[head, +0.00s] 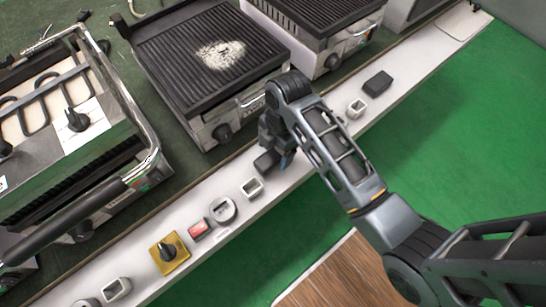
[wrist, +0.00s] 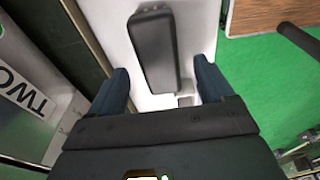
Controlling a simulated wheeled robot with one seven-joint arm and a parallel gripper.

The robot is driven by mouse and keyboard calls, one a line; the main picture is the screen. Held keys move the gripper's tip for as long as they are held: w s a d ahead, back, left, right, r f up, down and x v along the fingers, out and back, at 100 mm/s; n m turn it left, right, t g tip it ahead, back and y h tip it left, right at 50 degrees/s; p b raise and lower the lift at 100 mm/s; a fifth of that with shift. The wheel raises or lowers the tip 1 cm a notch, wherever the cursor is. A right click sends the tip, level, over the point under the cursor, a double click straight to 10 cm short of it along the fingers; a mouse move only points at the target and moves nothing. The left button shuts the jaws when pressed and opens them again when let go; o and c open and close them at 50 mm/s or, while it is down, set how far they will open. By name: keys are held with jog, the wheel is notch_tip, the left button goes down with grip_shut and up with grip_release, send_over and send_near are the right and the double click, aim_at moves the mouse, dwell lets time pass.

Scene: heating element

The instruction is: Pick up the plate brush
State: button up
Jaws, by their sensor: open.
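A dark grey, long, rounded block, which looks like the plate brush (wrist: 153,48), lies on the white ledge in the wrist view. My gripper (wrist: 161,70) is open, with one dark blue finger on each side of the block's near part. Gaps show between the block and both fingers; I cannot tell the height between them. In the head view my gripper (head: 280,158) is low over the ledge, and the dark end of the block (head: 266,163) shows at its left. My arm hides the rest there.
The white ledge (head: 310,150) also bears a black block (head: 378,84), a yellow plate with a knob (head: 168,252), a red switch (head: 199,229) and several small square frames. Ribbed grills (head: 185,60) stand behind the ledge. Green floor (head: 470,120) lies in front.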

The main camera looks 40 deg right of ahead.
aim_at(274, 155)
jog(key=shift+a+f, duration=0.15)
jog(key=shift+f, duration=1.65)
jog(key=c, duration=1.1)
jog(key=shift+r, duration=0.1)
jog(key=shift+r, duration=0.5)
notch_tip(274, 155, up, 3)
jog(key=shift+f, duration=0.1)
jog(key=d+r, duration=0.2)
jog(key=d, duration=0.2)
jog(key=d+r, duration=0.2)
jog(key=d, duration=0.1)
jog(key=d+r, duration=0.3)
jog(key=d, duration=0.1)
jog(key=shift+w+d+r, duration=0.1)
jog(key=shift+w+d, duration=0.1)
jog(key=shift+d, duration=0.15)
